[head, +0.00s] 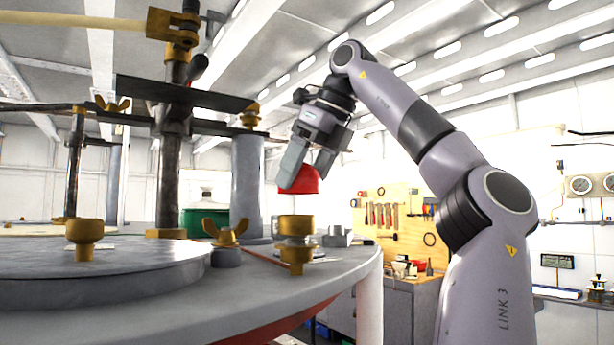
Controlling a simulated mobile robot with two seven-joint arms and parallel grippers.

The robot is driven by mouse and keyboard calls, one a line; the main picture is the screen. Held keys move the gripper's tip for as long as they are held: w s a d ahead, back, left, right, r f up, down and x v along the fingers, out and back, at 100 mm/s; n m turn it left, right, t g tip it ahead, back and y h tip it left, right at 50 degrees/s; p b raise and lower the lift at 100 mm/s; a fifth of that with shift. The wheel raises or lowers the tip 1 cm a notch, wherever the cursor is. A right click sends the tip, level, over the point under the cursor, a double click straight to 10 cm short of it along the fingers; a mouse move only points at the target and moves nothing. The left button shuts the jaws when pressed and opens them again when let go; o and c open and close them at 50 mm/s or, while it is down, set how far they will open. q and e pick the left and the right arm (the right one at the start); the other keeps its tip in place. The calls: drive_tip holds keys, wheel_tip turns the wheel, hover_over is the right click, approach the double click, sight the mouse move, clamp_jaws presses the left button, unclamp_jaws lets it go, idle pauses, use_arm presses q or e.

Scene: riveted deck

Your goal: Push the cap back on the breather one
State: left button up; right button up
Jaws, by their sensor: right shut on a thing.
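My right gripper (307,172) reaches in from the right and points down. It is shut on a red cap (304,182), whose upper part is partly hidden by the fingers. The cap is in the air, apart from the brass fitting (296,226) below it, near the right edge of the grey round lid (262,287). This fitting may be the breather; I cannot tell for sure. Another brass fitting (85,236) stands further left on a raised round plate. My left gripper is not in view.
A grey upright cylinder (247,188) stands just left of the cap. A brass wing nut (224,232) and a dark post with crossbars (172,150) rise from the lid. A pegboard (388,212) with tools hangs behind. The air right of the lid is open up to my arm.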

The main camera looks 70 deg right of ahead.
drive_tip(key=shift+f, duration=2.1)
drive_tip(key=shift+f, duration=0.1)
drive_tip(key=shift+f+b, duration=1.65)
drive_tip(key=shift+f, duration=0.7)
idle(0.6)
drive_tip(key=o, duration=1)
